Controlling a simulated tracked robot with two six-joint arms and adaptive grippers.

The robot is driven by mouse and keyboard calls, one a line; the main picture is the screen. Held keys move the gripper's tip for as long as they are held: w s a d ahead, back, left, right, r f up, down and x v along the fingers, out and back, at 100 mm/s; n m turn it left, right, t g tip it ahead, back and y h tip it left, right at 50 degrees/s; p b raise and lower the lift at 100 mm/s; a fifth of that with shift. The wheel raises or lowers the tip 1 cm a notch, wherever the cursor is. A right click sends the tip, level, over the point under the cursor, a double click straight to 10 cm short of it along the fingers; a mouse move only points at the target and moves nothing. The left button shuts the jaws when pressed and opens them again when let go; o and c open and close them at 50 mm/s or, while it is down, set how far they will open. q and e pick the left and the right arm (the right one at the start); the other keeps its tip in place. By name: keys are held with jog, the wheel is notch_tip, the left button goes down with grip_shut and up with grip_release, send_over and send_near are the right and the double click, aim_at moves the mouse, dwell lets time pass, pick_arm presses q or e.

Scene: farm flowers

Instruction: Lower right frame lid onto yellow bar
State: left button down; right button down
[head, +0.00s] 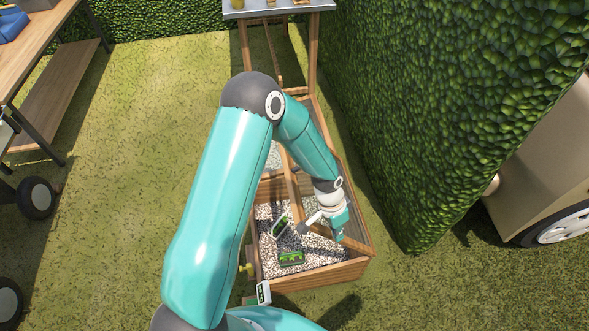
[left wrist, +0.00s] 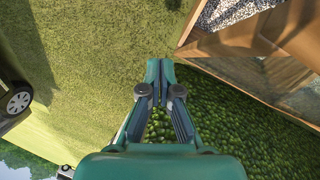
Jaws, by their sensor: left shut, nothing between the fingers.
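The wooden frame box (head: 318,278) stands on the grass with its gravel-filled front section uncovered. A glazed, wood-edged panel (head: 357,213), apparently the right frame lid, stands raised along the box's right side; its exact tilt is hard to tell. A small yellow piece (head: 246,268) shows at the box's left side, possibly the end of the yellow bar. My left gripper (head: 340,237) is shut and empty near the panel. In the left wrist view its fingertips (left wrist: 160,72) are together, apart from a glazed wooden frame (left wrist: 255,62) on the right. My right gripper is out of view.
Two small dark-and-green items (head: 281,224) (head: 291,258) are on the gravel. A tall hedge (head: 425,130) stands close on the right. A metal-topped table (head: 280,8) is behind the box. Open grass (head: 130,150) lies to the left.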

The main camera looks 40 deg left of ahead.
pick_arm(q)
jog(key=w+a+r+m+g+y+p, duration=0.15)
jog(key=w+a+r, duration=0.25)
jog(key=a+r, duration=0.45)
jog(key=w+a+r+m+t+y, duration=0.1)
jog(key=w+a+r+m+y, duration=0.25)
jog(key=a+r, duration=0.5)
jog(key=n+h+p, duration=0.1)
jog(key=p, duration=0.1)
send_over(295, 182)
jog(key=w+d, duration=0.2)
jog(key=w, duration=0.1)
notch_tip(295, 182, down, 9)
jog(key=shift+s+a+f+g+p, duration=0.15)
jog(key=shift+s+a+f+p, duration=0.15)
jog(key=shift+s+f, duration=0.15)
jog(key=shift+s+a+f+g+p, duration=0.1)
jog(key=shift+s+a+f+p, duration=0.2)
jog(key=shift+s, duration=0.2)
jog(key=shift+s+a+f, duration=0.25)
jog(key=shift+s+f, duration=0.1)
jog(key=shift+f, duration=0.2)
